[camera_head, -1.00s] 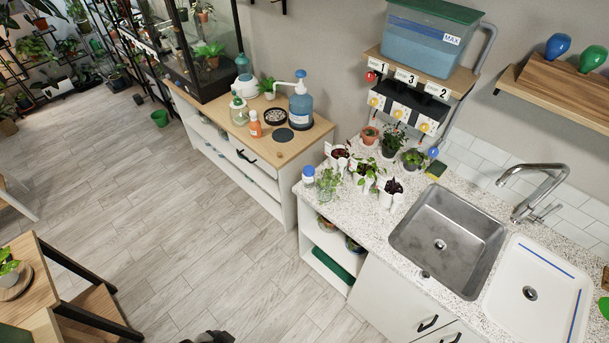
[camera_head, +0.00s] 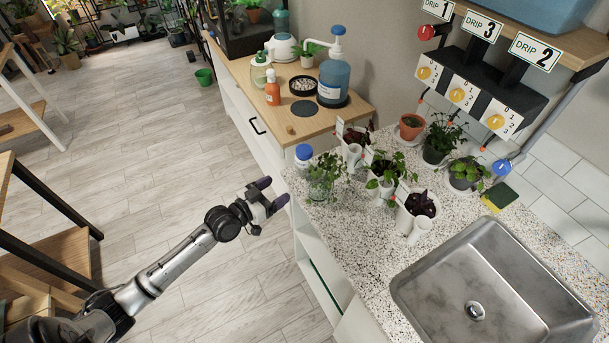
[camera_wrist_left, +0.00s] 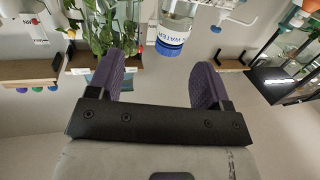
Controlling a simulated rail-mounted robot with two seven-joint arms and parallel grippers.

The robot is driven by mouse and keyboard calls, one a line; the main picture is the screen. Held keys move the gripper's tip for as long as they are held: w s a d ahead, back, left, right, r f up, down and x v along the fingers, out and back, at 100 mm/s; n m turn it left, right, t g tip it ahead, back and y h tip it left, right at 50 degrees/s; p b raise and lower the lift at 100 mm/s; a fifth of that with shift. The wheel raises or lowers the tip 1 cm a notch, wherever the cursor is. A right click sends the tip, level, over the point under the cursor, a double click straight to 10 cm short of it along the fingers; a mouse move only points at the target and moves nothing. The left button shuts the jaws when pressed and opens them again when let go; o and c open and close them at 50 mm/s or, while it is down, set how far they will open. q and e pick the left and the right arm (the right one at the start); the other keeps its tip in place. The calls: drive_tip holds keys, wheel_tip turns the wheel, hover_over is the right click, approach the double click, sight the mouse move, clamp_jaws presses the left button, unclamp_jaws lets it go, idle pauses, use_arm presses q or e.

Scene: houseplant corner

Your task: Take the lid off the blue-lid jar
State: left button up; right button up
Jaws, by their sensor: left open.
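The blue-lid jar (camera_head: 304,160) stands upright near the left end of the speckled counter (camera_head: 340,235), its blue lid on. In the left wrist view, which looks upside down, the jar (camera_wrist_left: 175,28) shows beyond the fingers, its blue lid (camera_wrist_left: 170,48) toward the gap between them. My left gripper (camera_head: 273,192) is open and empty, with purple fingers, just off the counter's left edge, below and left of the jar in the head view and apart from it. Its open fingers also frame the left wrist view (camera_wrist_left: 163,72). My right gripper is not in view.
A glass with green cuttings (camera_head: 322,188) stands close in front of the jar. Several potted plants crowd the counter to its right, before the sink (camera_head: 490,285). A wooden cabinet top (camera_head: 285,110) with bottles is behind. Open floor lies left.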

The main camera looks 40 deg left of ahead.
sight(297, 166)
use_arm(q)
drive_tip(key=shift+t, duration=0.4)
drive_tip(key=w, duration=0.5)
drive_tip(key=w+a+b, duration=0.1)
drive_tip(key=w, duration=0.1)
drive_tip(key=shift+w+a, duration=0.1)
drive_tip(key=shift+w, duration=1.2)
drive_tip(key=w, duration=0.3)
drive_tip(key=w+b, duration=0.1)
drive_tip(key=shift+w+d, duration=0.3)
drive_tip(key=shift+d, duration=0.1)
drive_tip(key=shift+w, duration=0.2)
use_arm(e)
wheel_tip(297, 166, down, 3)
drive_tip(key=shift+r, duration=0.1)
use_arm(q)
drive_tip(key=c, duration=0.7)
drive_tip(key=shift+c, duration=0.4)
